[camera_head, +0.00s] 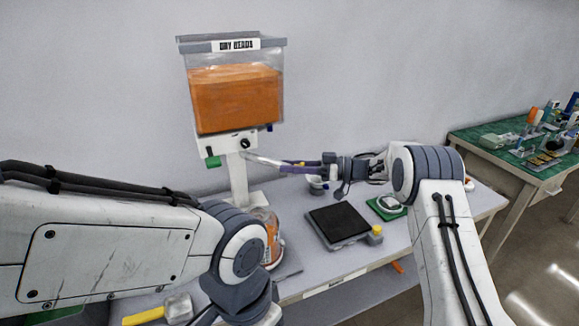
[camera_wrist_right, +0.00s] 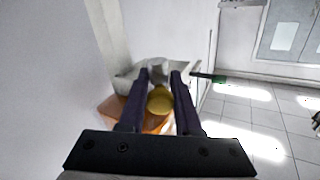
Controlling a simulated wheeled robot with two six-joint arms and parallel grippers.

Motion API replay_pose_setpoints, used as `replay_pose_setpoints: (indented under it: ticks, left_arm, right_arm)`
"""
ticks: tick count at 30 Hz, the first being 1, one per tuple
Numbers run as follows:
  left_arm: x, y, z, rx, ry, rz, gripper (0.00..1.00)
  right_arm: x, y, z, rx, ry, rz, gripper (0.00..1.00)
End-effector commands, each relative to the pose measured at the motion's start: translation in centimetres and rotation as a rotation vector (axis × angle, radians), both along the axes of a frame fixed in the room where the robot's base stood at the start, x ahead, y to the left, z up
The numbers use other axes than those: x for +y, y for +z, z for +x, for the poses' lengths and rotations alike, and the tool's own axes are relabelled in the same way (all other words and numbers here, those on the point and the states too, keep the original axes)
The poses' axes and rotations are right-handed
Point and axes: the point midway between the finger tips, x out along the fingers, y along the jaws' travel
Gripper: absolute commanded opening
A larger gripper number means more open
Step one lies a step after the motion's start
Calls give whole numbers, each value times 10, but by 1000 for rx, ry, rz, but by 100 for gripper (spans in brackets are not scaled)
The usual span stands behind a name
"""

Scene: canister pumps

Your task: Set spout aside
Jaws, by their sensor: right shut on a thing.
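The dispenser (camera_head: 235,95) is a clear hopper of orange beads labelled "DRY BEADS", on a white stand. A pale spout (camera_head: 262,160) reaches right from its white valve block. My right gripper (camera_head: 285,167) comes in from the right, its dark purple fingers at the spout's outer end. The right wrist view shows the fingers (camera_wrist_right: 160,85) shut on a grey piece with a yellow round part (camera_wrist_right: 160,99), which I take for the spout's end. The fingers hide part of it. My left arm crosses the lower left; its fingertips are not in view.
Below the dispenser, an orange-filled jar (camera_head: 265,222) stands partly behind my left arm. A black-topped scale (camera_head: 338,224), a green pad with a round white item (camera_head: 387,206) and a yellow-handled tool (camera_head: 160,310) lie on the table. A cluttered green bench (camera_head: 495,150) stands at right.

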Motion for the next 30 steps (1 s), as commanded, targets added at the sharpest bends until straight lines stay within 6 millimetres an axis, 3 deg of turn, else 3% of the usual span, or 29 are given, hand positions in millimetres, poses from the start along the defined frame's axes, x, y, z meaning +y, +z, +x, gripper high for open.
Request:
replay_pose_setpoints:
  ticks: [1,2,4,13,17,30]
  left_arm:
    - [0,0,0,0,0,0,60]
    - [0,0,0,0,0,0,60]
    - [0,0,0,0,0,0,60]
    - [0,0,0,0,0,0,60]
    - [0,-2,0,0,0,0,60]
    - [0,-16,0,0,0,0,60]
  right_arm:
    - [0,3,2,-5,-6,3,0]
    - [0,3,2,-5,-7,2,36]
    - [0,3,2,-6,-6,1,62]
    - [0,2,1,-3,-5,1,62]
    - [-9,1,1,-3,-8,1,62]
    - [-88,1,-5,-5,-7,1,62]
